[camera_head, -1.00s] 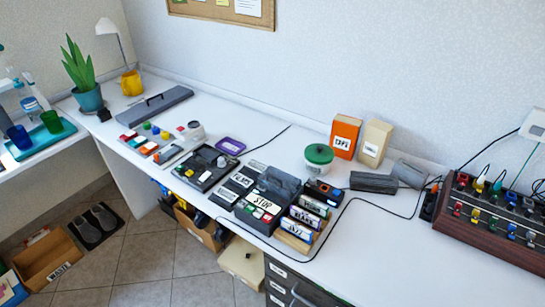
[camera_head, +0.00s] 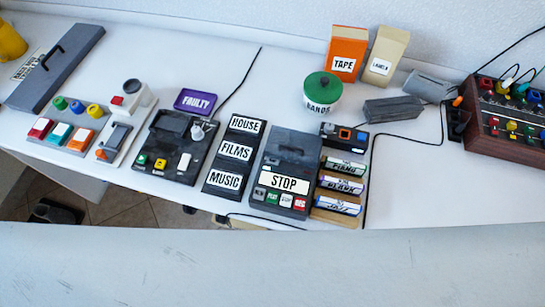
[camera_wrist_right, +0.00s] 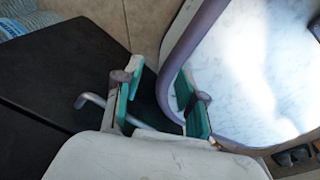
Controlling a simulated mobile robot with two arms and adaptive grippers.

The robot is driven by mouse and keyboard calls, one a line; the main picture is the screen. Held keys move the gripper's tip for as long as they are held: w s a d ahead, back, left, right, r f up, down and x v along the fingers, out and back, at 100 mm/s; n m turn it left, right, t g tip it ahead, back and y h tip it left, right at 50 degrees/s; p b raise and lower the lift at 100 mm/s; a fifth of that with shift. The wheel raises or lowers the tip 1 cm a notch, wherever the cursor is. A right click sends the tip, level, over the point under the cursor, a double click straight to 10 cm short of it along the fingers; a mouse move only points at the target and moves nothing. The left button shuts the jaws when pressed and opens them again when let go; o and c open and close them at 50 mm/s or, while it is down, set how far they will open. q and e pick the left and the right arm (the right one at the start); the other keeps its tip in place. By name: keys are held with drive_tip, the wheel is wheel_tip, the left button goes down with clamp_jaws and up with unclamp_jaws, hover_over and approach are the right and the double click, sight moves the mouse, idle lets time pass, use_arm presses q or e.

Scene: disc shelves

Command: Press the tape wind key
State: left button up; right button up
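The dark tape recorder (camera_head: 291,156) sits at the front of the white desk in the head view, with a white STOP label (camera_head: 284,183) on it. Along its front edge is a row of keys: a grey key (camera_head: 259,193) at the left, then green (camera_head: 272,198), white (camera_head: 286,201) and red (camera_head: 300,204). The key lettering is too small to read surely, so I cannot confirm which is wind. My right gripper (camera_wrist_right: 158,100) is open in the right wrist view, its teal pads apart, with no recorder in that view. My left gripper is in neither view.
HOUSE, FILMS and MUSIC cassettes (camera_head: 233,153) lie left, beside a dark device (camera_head: 170,150). A black cable runs past the pens. A broad pale surface (camera_head: 270,265) fills the bottom of the head view.

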drive_tip(key=shift+d, duration=0.2)
drive_tip(key=shift+c, duration=0.6)
drive_tip(key=shift+w, duration=0.1)
drive_tip(key=c, duration=0.5)
drive_tip(key=shift+w, duration=0.15)
clamp_jaws()
drive_tip(key=shift+a, duration=0.3)
